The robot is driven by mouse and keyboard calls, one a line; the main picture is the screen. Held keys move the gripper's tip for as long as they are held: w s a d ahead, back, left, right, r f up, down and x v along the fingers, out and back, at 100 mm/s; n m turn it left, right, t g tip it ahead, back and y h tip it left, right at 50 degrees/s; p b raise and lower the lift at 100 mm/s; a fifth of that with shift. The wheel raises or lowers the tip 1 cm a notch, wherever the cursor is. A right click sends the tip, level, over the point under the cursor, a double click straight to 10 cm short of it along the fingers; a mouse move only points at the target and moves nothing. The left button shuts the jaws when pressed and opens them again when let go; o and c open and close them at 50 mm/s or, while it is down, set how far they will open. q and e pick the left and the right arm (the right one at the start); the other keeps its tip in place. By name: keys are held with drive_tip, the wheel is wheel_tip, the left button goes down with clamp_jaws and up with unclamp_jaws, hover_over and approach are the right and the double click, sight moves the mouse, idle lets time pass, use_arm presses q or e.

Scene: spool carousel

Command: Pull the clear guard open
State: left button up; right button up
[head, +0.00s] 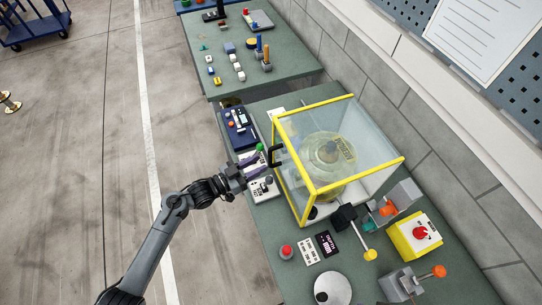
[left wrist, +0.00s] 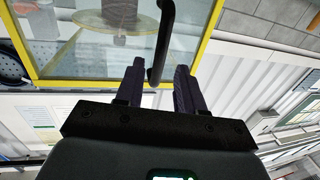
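The clear guard (head: 380,147) is a see-through box with yellow edges on the green bench. It stands closed around a round carousel with a spool (head: 329,150). Its black handle (head: 276,155) is on the left face; in the left wrist view the handle (left wrist: 162,45) hangs down in front of the pane. My left gripper (head: 256,163) is just left of the handle. In the left wrist view its two dark fingers (left wrist: 156,78) are apart, with the handle's lower end between or just ahead of their tips; I cannot tell contact. My right gripper is not in view.
A blue control panel (head: 238,128) lies behind my left gripper. A red button (head: 286,252), a silver disc (head: 333,289), a yellow emergency-stop box (head: 414,236) and lever blocks stand in front of the guard. The wall is close on the right; open floor lies left.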

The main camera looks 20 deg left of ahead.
sight(270, 158)
use_arm(q)
drive_tip(key=x, duration=0.5)
drive_tip(key=shift+w+d+p, duration=0.3)
drive_tip(key=shift+p, duration=0.05)
drive_tip(key=shift+c, duration=0.3)
clamp_jaws()
